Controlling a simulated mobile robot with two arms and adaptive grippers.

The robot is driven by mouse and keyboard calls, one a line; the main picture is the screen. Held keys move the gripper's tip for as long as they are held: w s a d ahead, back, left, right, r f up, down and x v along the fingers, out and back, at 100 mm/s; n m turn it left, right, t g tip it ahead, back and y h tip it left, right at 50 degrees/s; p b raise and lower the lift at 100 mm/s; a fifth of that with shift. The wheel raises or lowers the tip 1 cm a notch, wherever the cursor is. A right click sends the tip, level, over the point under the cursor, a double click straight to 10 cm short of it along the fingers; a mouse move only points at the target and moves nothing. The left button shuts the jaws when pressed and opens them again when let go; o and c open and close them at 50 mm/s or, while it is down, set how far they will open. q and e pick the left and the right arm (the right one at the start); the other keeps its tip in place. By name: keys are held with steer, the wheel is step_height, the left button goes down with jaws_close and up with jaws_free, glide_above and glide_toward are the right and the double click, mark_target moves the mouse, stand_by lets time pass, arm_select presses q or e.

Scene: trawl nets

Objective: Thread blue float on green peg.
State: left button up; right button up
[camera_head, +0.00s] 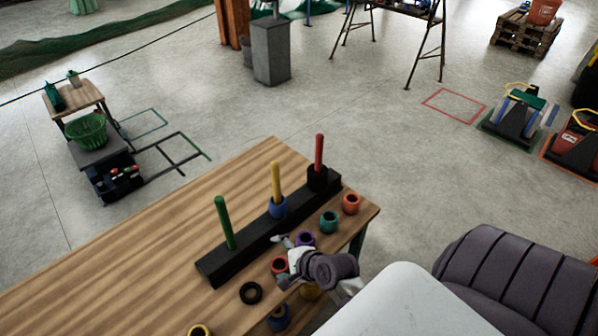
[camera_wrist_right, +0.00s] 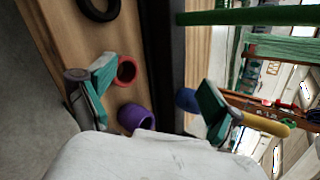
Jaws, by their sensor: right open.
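The green peg (camera_head: 225,223) stands bare at the near-left end of a black base (camera_head: 240,250); it also shows across the top of the right wrist view (camera_wrist_right: 250,16). A blue float (camera_head: 278,208) sits low around the yellow peg (camera_head: 275,177); this float shows in the right wrist view (camera_wrist_right: 187,100), partly behind a finger. Another blue float (camera_head: 279,319) lies near the table's front edge. My right gripper (camera_head: 281,261) is open and empty, beside the base near the red and purple floats. Its spread fingers show in the right wrist view (camera_wrist_right: 160,80). My left gripper is not in view.
The red peg (camera_head: 319,152) carries a black float (camera_head: 317,178). Loose floats lie close by: red (camera_head: 278,265), purple (camera_head: 305,238), teal (camera_head: 329,222), orange (camera_head: 351,203), black (camera_head: 251,293) and yellow (camera_head: 199,330). The wooden table (camera_head: 150,250) is clear left of the base.

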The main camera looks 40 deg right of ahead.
mark_target(283, 211)
steer(key=w+d+m+t+h, duration=0.1)
steer(key=d+m, duration=0.2)
steer(key=m, duration=0.2)
steer(key=w+d+m+t+h, duration=0.1)
steer(key=d+m+h, duration=0.1)
steer(key=m, duration=0.4)
steer(key=w+d+m+t+h, duration=0.1)
steer(key=w+d+m, duration=0.1)
steer(key=d+m, duration=0.2)
steer(key=shift+w+d+r+m, duration=0.1)
steer(key=shift+d+r+m, duration=0.1)
steer(key=shift+m, duration=0.4)
steer(key=shift+d+r+m, duration=0.1)
steer(key=shift+d+m, duration=0.05)
steer(key=shift+m, duration=0.45)
steer(key=b+x, duration=0.8)
steer(key=x, duration=0.4)
steer(key=shift+w+d+f, duration=0.1)
steer(key=shift+w+d, duration=0.05)
steer(key=shift+w, duration=0.6)
steer(key=shift+c, duration=0.3)
